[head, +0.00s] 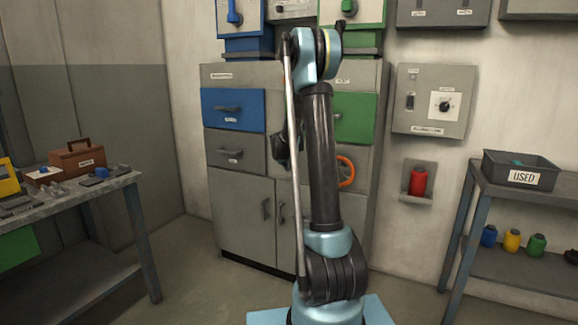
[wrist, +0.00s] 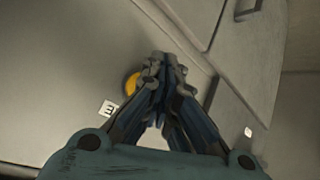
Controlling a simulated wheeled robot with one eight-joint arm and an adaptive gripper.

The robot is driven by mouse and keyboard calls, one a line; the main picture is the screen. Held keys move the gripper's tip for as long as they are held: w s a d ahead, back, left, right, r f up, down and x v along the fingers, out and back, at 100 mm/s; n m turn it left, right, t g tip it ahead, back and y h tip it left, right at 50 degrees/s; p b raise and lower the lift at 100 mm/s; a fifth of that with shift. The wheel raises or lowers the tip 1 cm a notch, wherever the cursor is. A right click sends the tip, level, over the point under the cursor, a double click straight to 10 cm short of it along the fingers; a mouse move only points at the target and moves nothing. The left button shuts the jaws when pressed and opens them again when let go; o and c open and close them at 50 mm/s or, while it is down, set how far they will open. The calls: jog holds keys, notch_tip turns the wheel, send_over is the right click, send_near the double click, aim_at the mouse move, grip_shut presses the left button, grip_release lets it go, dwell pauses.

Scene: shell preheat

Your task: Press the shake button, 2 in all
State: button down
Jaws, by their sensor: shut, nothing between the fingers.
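My gripper (wrist: 160,62) is shut and empty, with its fingertips together close to a grey cabinet face (wrist: 75,75). A round yellow-orange button (wrist: 132,84) shows just left of the fingertips in the wrist view, partly hidden behind them. A small white label (wrist: 108,109) sits below it, partly covered by a finger, so its word cannot be read. I cannot tell whether the fingertips touch the button. In the head view my arm hides the button, and only a dark part of my wrist shows beside the arm.
The grey cabinet (head: 240,205) has a blue drawer (head: 233,109), a green drawer (head: 356,118) and an orange ring (head: 346,172). A workbench (head: 75,195) stands left. A rack with a "USED" bin (head: 520,172) stands right. A red cylinder (head: 418,181) sits in a wall holder.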

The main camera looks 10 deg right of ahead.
jog(key=shift+w+d, duration=0.45)
jog(key=shift+w, duration=0.1)
dwell(0.9)
jog(key=shift+s+a, duration=0.1)
jog(key=shift+a, duration=0.05)
jog(key=shift+s+a, duration=0.4)
jog(key=shift+s, duration=0.15)
dwell(0.3)
jog(key=s+a, duration=0.1)
jog(key=s, duration=0.1)
jog(key=s+a, duration=0.2)
dwell(0.5)
dwell(0.5)
